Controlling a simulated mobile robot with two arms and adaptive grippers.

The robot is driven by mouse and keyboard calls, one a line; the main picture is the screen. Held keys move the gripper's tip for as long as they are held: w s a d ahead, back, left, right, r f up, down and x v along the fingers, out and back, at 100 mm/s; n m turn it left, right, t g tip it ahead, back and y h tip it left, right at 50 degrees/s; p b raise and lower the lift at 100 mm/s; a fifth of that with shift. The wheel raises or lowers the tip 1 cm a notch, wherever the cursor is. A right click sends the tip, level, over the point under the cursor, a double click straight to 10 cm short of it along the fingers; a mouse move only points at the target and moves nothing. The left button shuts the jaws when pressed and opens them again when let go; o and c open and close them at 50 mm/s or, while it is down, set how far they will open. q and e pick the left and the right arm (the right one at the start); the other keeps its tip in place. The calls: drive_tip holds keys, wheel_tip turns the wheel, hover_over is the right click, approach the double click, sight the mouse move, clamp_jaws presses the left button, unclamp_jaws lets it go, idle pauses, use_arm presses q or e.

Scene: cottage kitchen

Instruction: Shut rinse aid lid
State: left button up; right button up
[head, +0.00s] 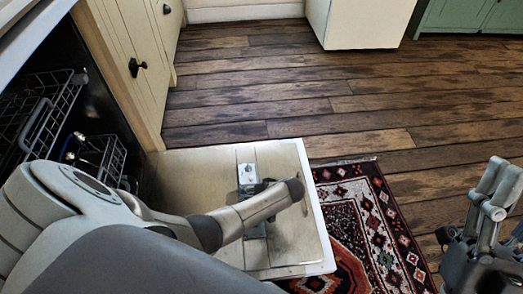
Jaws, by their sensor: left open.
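The dishwasher door (190,170) lies open and flat, with its inner face up. The detergent and rinse aid dispenser (247,173) is a small grey metallic unit near the middle of the door. I cannot make out the rinse aid lid or its angle. My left arm reaches across the door from the left. My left gripper (267,184) is open close beside the dispenser, largely hidden by its own wrist; I cannot tell whether it touches. My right gripper (497,190) is at the right edge, away from the door, with its fingers pointing up.
Dish racks (105,155) are inside the dishwasher at the left. A cream cabinet (125,55) stands beyond it. A patterned rug (372,215) lies right of the door. The wooden floor (290,85) beyond is clear up to a white appliance (365,22).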

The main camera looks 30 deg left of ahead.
use_arm(q)
drive_tip(key=v, duration=0.9)
